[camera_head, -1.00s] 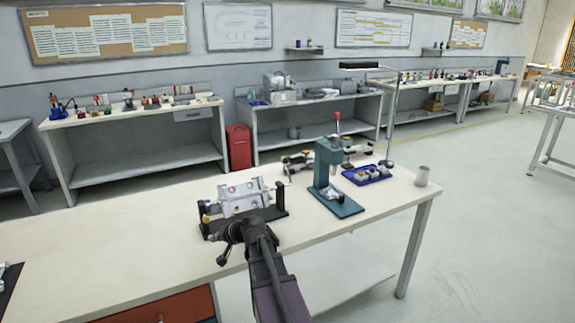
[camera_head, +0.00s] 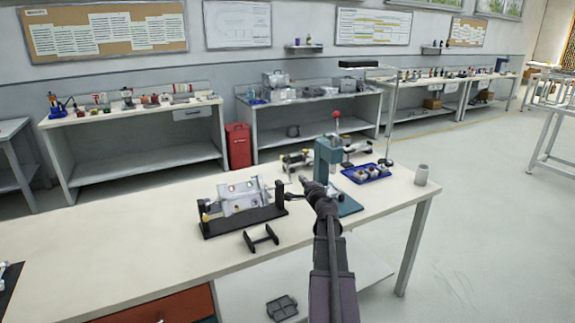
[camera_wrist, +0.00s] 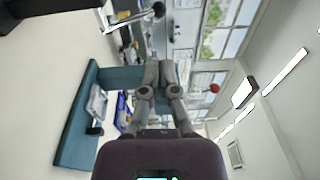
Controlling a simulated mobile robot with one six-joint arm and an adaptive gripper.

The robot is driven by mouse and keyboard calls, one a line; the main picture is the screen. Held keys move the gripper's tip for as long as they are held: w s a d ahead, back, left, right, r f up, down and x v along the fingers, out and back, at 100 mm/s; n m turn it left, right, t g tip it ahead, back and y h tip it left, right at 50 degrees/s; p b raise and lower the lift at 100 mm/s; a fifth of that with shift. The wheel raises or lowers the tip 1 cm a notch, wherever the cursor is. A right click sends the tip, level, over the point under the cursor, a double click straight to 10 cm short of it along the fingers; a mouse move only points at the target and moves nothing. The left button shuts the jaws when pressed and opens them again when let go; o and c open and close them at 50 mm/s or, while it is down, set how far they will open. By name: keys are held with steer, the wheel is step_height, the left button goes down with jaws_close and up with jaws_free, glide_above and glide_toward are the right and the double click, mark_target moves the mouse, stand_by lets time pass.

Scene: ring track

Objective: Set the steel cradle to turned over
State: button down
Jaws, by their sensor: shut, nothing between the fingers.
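The steel cradle (camera_head: 241,197) is a bright silver plate frame with small coloured round parts on its face. It hangs tilted between the end posts of a black base (camera_head: 245,223) on the bench. A dark crank with a knob sticks out at its right end; a rod with a black ball knob (camera_wrist: 158,10) shows at the top of the wrist view. My gripper (camera_head: 305,182) is right of the cradle, close to the crank, in front of the teal press. Its fingers (camera_wrist: 160,68) are shut and empty, apart from the knob in the wrist view.
The teal press (camera_head: 326,157) with a red knob stands right behind my gripper. A small black stand (camera_head: 261,239) sits before the cradle. The bench's left front is clear.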

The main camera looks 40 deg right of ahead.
mark_target(287, 161)
steer(key=shift+w, duration=0.2)
steer(key=x, duration=1.3)
steer(key=shift+w+d, duration=0.15)
steer(key=shift+w, duration=0.2)
steer(key=shift+s+d+p, duration=0.1)
steer(key=shift+d+p, duration=0.15)
steer(key=shift+p, duration=0.1)
steer(key=shift+r, duration=0.1)
